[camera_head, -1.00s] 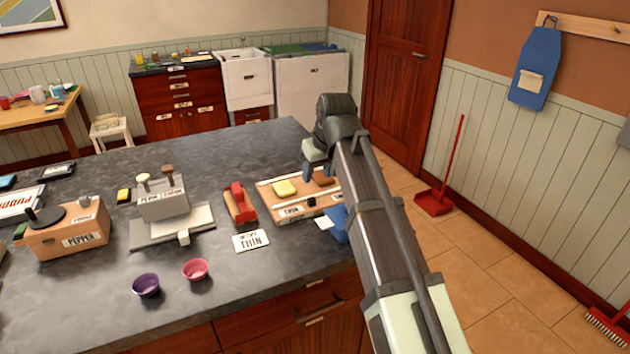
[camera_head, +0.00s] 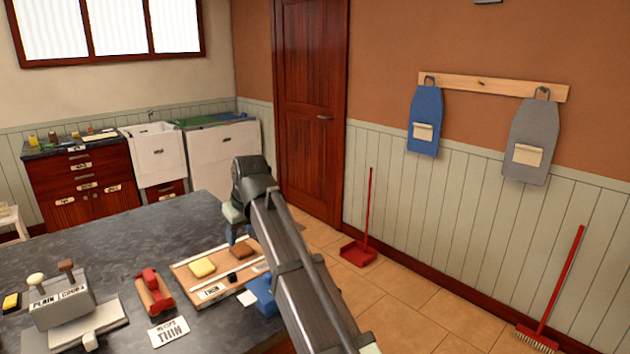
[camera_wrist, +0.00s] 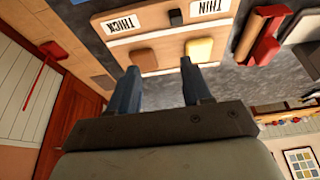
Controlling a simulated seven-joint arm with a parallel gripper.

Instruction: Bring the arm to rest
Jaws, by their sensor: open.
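My arm reaches over the right part of the dark counter (camera_head: 120,222) in the head view. My gripper (camera_wrist: 160,85) shows in the wrist view with its two blue-grey fingers apart and nothing between them. In the head view the arm's end hides most of the gripper. Beyond the fingertips in the wrist view lies a wooden board (camera_wrist: 122,46) with a yellow block (camera_wrist: 199,50), a brown block (camera_wrist: 145,60) and THICK and THIN labels. The board also shows in the head view (camera_head: 190,281), left of my arm.
A blue object (camera_head: 262,294) lies close beside my arm. Open floor (camera_head: 420,310) and a red dustpan (camera_head: 358,253) are right of the counter.

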